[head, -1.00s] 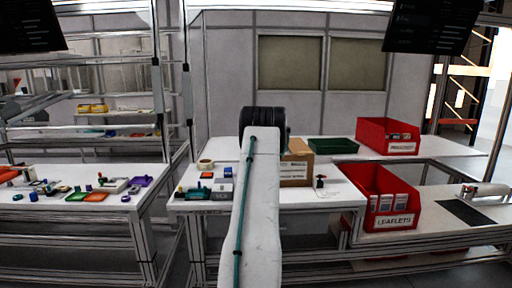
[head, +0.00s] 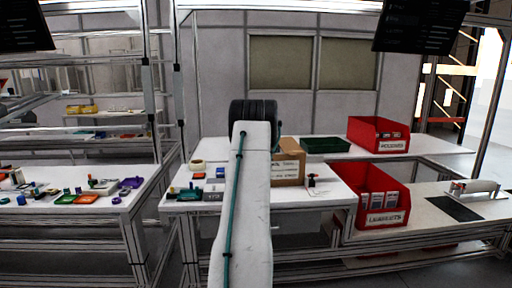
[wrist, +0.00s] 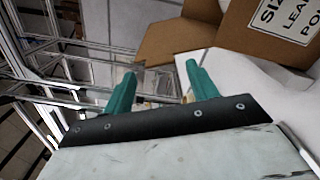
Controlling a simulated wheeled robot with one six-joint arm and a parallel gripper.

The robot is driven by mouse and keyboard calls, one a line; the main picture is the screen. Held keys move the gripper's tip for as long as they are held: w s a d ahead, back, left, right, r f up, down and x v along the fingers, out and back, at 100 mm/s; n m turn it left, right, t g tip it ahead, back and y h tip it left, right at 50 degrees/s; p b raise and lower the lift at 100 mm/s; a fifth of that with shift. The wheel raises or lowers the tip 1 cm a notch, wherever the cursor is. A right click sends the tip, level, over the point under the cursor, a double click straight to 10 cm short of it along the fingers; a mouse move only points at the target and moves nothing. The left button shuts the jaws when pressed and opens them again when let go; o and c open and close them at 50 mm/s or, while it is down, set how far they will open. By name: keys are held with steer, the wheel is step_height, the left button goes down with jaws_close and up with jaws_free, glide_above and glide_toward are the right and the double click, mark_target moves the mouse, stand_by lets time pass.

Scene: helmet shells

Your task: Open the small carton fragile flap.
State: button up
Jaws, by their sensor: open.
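The brown cardboard carton (head: 288,172) stands on the middle bench, just right of my arm, which hides its left part in the head view. In the wrist view the carton (wrist: 262,32) is at the upper right, tilted in the picture, with a white printed label. A brown flap (wrist: 172,42) sticks out from it toward the left. My gripper (wrist: 161,70) shows as two teal fingers, spread apart with nothing between them. The flap lies beyond the fingertips, and I cannot tell whether they touch it. In the head view my arm mostly hides the gripper.
A red leaflets bin (head: 382,200) stands right of the carton, another red bin (head: 377,135) behind it. A dark green tray (head: 326,145) lies behind the carton. Small items and a tape roll (head: 197,164) lie left of my arm.

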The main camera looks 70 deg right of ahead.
steer(key=v, duration=0.5)
steer(key=shift+s+a, duration=0.1)
steer(key=shift+a, duration=0.05)
stand_by(0.4)
